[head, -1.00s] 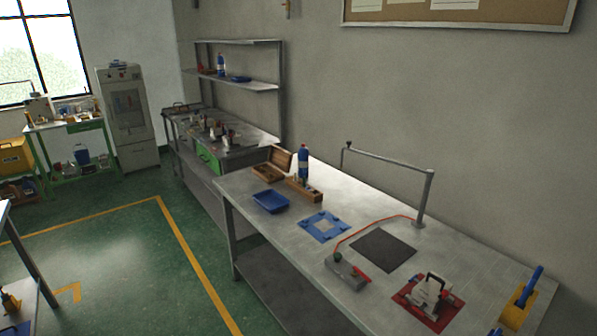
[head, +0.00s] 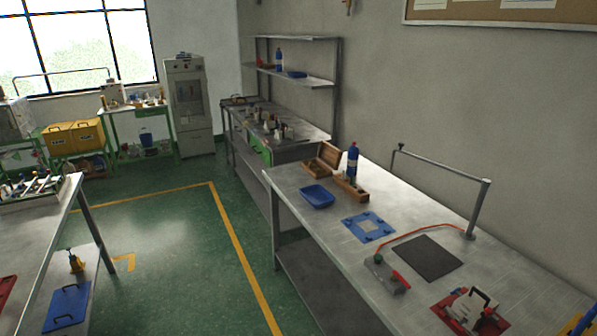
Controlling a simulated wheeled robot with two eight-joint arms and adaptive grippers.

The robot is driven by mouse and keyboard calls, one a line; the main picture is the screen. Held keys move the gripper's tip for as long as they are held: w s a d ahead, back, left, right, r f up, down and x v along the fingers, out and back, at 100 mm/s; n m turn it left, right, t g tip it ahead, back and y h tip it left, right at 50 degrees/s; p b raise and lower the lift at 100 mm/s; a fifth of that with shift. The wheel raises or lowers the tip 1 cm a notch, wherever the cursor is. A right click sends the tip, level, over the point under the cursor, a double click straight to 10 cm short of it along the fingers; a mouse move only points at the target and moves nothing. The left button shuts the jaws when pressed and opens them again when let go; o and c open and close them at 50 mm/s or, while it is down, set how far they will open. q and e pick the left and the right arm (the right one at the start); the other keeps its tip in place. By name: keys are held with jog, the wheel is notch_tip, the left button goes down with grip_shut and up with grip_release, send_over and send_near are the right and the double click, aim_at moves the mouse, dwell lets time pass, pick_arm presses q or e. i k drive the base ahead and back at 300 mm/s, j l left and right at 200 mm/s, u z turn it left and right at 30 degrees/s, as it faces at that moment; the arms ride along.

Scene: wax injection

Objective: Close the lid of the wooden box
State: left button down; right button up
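The wooden box (head: 318,169) stands at the far end of the long metal table on the right, in the head view. Its lid (head: 328,155) is raised, tilted up at the back. The inside of the box is too small to make out. Neither of my grippers shows in this view.
A blue tray (head: 317,196), a wooden block (head: 350,188) and a blue bottle (head: 352,160) stand close to the box. A blue plate (head: 368,227) and a dark mat (head: 428,257) lie nearer on the metal table (head: 345,262). Green floor (head: 185,255) is free left of it.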

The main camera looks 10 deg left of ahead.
aim_at(331, 155)
jog(key=u, duration=0.25)
jog(key=i+j+z, duration=0.1)
jog(key=i+j, duration=0.4)
jog(key=i, duration=0.2)
jog(key=i+j, duration=0.55)
jog(key=i, duration=0.15)
jog(key=i+l+z, duration=0.05)
